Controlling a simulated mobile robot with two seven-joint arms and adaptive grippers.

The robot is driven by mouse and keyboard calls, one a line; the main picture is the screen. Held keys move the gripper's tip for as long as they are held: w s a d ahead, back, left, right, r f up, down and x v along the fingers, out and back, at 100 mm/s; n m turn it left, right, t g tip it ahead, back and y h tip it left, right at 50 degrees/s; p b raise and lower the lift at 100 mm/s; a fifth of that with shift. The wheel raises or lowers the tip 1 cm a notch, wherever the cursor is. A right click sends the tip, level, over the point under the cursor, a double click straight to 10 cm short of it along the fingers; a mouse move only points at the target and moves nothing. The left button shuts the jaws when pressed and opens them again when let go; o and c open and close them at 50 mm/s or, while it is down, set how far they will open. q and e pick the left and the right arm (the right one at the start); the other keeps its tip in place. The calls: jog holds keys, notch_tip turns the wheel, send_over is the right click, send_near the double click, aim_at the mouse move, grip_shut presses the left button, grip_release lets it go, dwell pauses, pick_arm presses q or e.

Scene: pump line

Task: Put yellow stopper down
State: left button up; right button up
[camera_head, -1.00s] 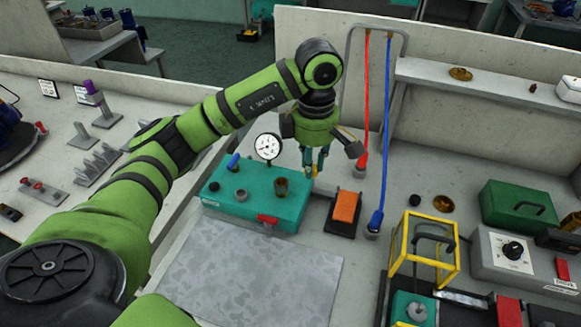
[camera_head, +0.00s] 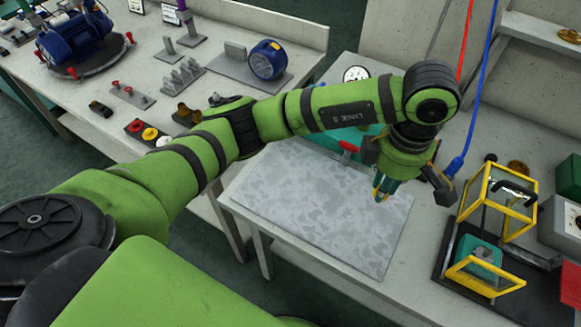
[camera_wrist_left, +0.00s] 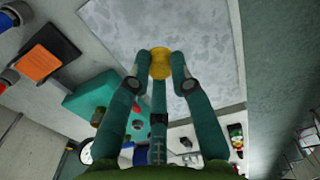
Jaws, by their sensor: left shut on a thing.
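My left gripper (camera_head: 383,187) is shut on the yellow stopper (camera_wrist_left: 160,62). In the left wrist view the stopper sits between the fingertips (camera_wrist_left: 160,70), with the grey mottled mat (camera_wrist_left: 200,30) behind it. The gap between stopper and mat cannot be told exactly. My right gripper is not in view.
A teal box (camera_head: 345,140) with a gauge (camera_head: 356,74) stands behind the mat, partly hidden by my arm. A yellow frame (camera_head: 490,205) stands to the right. On the left bench, a dark holder (camera_head: 148,133) carries red, yellow and white round pieces. Most of the mat is bare.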

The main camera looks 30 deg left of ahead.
pick_arm(q)
jog(key=a+f+p, duration=0.1)
jog(key=a+f, duration=0.1)
jog(key=a, duration=0.1)
jog(key=a+f+p, duration=0.1)
jog(key=a+f, duration=0.1)
jog(key=a, duration=0.2)
jog(key=w+a+f+p, duration=0.1)
jog(key=a+f+p, duration=0.1)
jog(key=a+f, duration=0.1)
jog(key=shift+a, duration=0.5)
notch_tip(320, 180, down, 4)
jog(key=shift+r+p, duration=0.1)
jog(key=shift+p, duration=0.55)
jog(key=shift+f, duration=0.2)
jog(key=shift+f, duration=0.1)
jog(key=shift+f+b, duration=0.15)
jog(key=shift+b, duration=0.15)
jog(key=o, duration=0.8)
